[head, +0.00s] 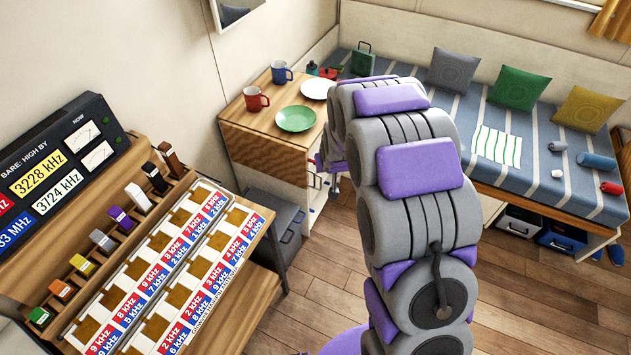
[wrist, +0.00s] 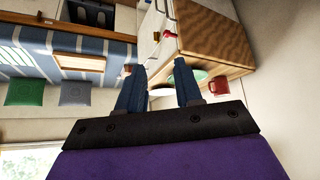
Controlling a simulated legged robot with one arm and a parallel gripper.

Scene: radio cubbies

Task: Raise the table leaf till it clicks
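The wooden table (head: 266,118) stands against the wall at upper centre. A darker panel with wavy grain, which looks like the leaf (head: 266,158), hangs down against its front. In the wrist view, which is upside down, the leaf (wrist: 215,32) shows right of my gripper, with the tabletop's edge below it. My gripper (wrist: 160,66) is open, its two dark blue fingers apart with nothing between them gripped. It points toward the table's drawer side and appears apart from the leaf. Any latch is not visible.
On the table are a red mug (head: 256,99), a blue mug (head: 281,72), a green plate (head: 296,118) and a white plate (head: 317,88). A grey box (head: 276,212) stands below. A striped bed (head: 545,165) is right; a radio desk (head: 165,265) is left. Floor (head: 530,300) at lower right is clear.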

